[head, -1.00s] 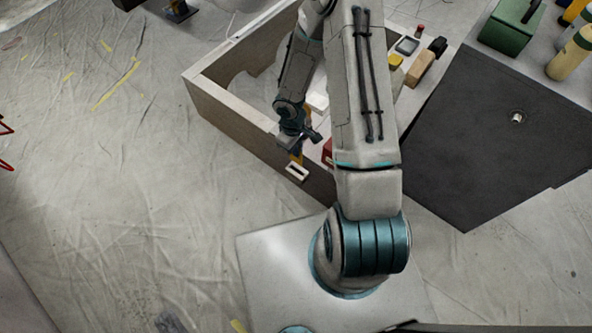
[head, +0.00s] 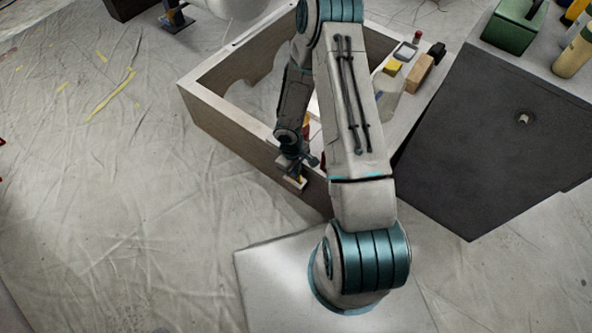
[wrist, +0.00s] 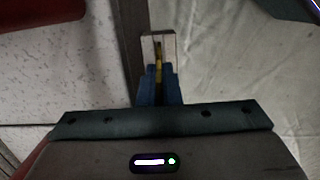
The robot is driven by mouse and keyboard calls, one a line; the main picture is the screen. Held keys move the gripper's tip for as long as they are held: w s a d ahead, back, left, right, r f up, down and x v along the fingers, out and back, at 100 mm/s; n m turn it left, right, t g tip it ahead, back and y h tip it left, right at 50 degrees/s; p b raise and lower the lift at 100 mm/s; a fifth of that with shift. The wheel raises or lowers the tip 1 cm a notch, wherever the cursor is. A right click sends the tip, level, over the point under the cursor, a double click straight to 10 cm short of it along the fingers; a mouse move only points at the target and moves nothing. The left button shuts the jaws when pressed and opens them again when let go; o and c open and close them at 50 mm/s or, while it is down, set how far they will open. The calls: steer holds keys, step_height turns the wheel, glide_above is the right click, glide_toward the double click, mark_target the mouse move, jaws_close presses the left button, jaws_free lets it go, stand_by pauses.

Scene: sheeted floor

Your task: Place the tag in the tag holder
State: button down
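The tag is a thin yellow strip (wrist: 159,62), seen edge-on between the blue fingers of my gripper (wrist: 160,76) in the wrist view. My gripper (head: 297,174) appears shut on it. The tag holder is a small pale bracket (wrist: 150,41) on the front of the wooden box, just beyond the fingertips. In the head view the holder (head: 292,185) is partly covered by my gripper, right above it. The tag's far end overlaps the holder's opening in the wrist view; how deep it sits in there I cannot tell.
The wooden box (head: 222,118) lies around my forearm, its top open. A bottle, a wooden block (head: 419,73) and small items stand right of it. A dark cabinet (head: 480,150) is at right, with a green box (head: 515,32) behind.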

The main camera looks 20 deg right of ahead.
steer(key=c, duration=1.9)
jaws_free()
steer(key=r+p, duration=0.2)
steer(key=r, duration=0.2)
steer(key=r+p, duration=0.2)
steer(key=r, duration=0.2)
steer(key=w+r+p, duration=0.1)
steer(key=r+p, duration=0.1)
steer(key=r, duration=0.2)
steer(key=shift+a, duration=0.4)
steer(key=s+d+r+m+t+h, duration=0.1)
steer(key=d+r+m, duration=0.1)
steer(key=r, duration=0.7)
steer(key=s+d+r+m+h, duration=0.1)
steer(key=s+d+r, duration=0.1)
steer(key=r, duration=0.8)
steer(key=s+a+r+m+y, duration=0.1)
steer(key=s+r, duration=0.3)
steer(key=s+a+r+m+t+y, duration=0.1)
steer(key=s+r, duration=0.3)
steer(key=r, duration=0.1)
steer(key=s+a+r+m, duration=0.1)
steer(key=s+r+m, duration=0.1)
steer(key=s+r, duration=0.1)
steer(key=shift+s+a+r+y, duration=0.15)
steer(key=shift+s+r+y, duration=0.05)
steer(key=shift+r, duration=0.25)
steer(key=shift+s+a+r+y, duration=0.1)
steer(key=shift+s+r+y, duration=0.1)
steer(key=shift+r, duration=0.25)
